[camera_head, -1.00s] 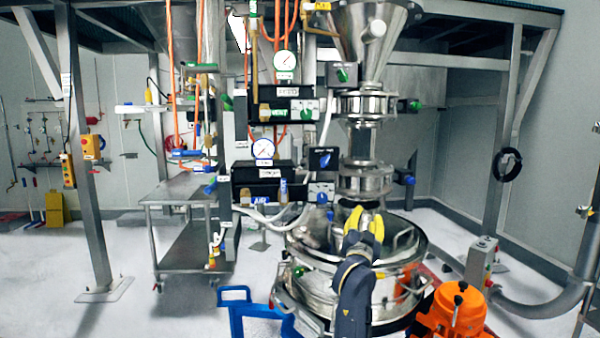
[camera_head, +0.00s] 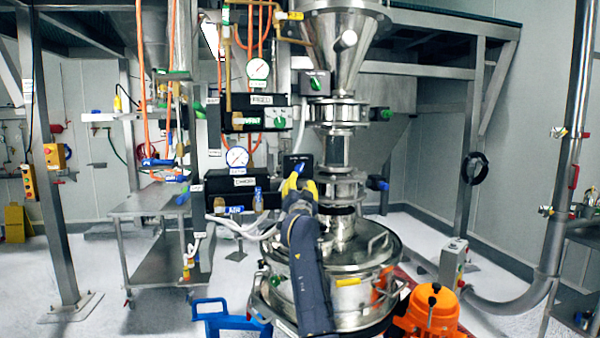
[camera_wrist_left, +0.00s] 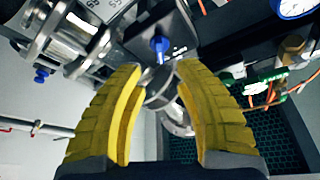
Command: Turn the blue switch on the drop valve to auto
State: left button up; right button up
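The blue switch (camera_wrist_left: 159,46) sits on the face of a dark control box (camera_wrist_left: 160,25), seen close in the left wrist view. The head view also shows the box (camera_head: 292,160) and part of the switch (camera_head: 299,168) just above my gripper. The box's small lettering is too small to read, so I cannot tell the switch's setting. My left gripper (camera_head: 300,184) has yellow fingers spread apart. In the left wrist view, the open fingertips (camera_wrist_left: 160,70) are either side of and just short of the switch, with no clear contact. My right gripper is not in view.
Steel valve clamps and piping (camera_head: 345,188) stand right of the box, above a round sifter (camera_head: 350,255). Black panels with gauges and green knobs (camera_head: 278,122) lie left and above. A blue step stool (camera_head: 222,318) and orange motor (camera_head: 432,312) are low in front.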

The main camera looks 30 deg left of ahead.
aim_at(300, 170)
pick_arm(q)
jog(key=shift+x, duration=4.3)
jog(key=shift+c, duration=0.4)
grip_shut()
